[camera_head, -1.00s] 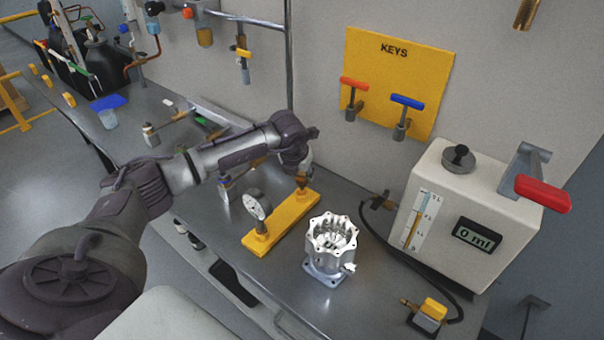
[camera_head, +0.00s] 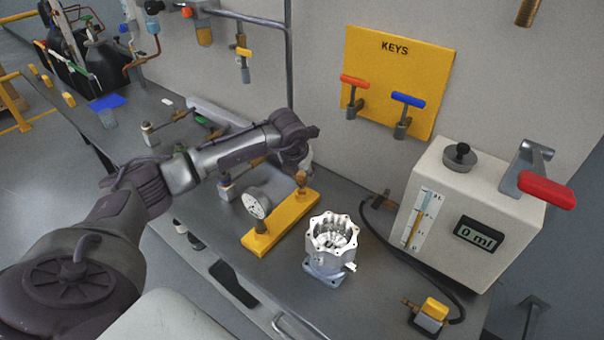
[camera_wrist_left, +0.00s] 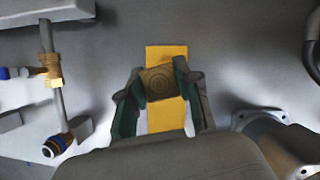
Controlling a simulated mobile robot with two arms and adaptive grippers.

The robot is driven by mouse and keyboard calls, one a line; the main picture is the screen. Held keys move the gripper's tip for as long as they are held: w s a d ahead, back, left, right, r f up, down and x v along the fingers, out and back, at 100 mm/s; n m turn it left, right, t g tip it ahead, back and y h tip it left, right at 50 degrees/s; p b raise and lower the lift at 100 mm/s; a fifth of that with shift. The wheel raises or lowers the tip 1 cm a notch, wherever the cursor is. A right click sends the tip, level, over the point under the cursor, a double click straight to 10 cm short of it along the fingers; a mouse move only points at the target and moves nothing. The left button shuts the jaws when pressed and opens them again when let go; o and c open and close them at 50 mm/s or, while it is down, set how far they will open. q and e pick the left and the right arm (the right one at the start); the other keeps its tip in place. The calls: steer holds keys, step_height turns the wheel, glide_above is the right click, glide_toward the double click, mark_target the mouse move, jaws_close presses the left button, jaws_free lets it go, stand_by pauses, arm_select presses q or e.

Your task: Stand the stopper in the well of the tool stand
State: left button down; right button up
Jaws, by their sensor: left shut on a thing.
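My left gripper (camera_head: 304,168) is over the bar's far end, pointing down. The well is hidden under the stopper and gripper. I cannot tell whether the stopper's lower end is in the well or just above it. My right gripper is not in view.
A silver machined housing (camera_head: 329,265) stands to the right of the stand. A white tank with a display (camera_head: 463,215) and a black hose is further right. Pipework and a wall are behind.

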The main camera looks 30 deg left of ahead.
mark_target(301, 179)
arm_select(q)
steer(key=shift+f, duration=0.15)
steer(key=shift+f+b, duration=0.3)
steer(key=shift+b, duration=0.15)
steer(key=shift+f+b, duration=1.1)
steer(key=shift+f, duration=0.15)
steer(key=c, duration=0.7)
jaws_free()
steer(key=v, duration=1.2)
steer(key=shift+r, duration=0.1)
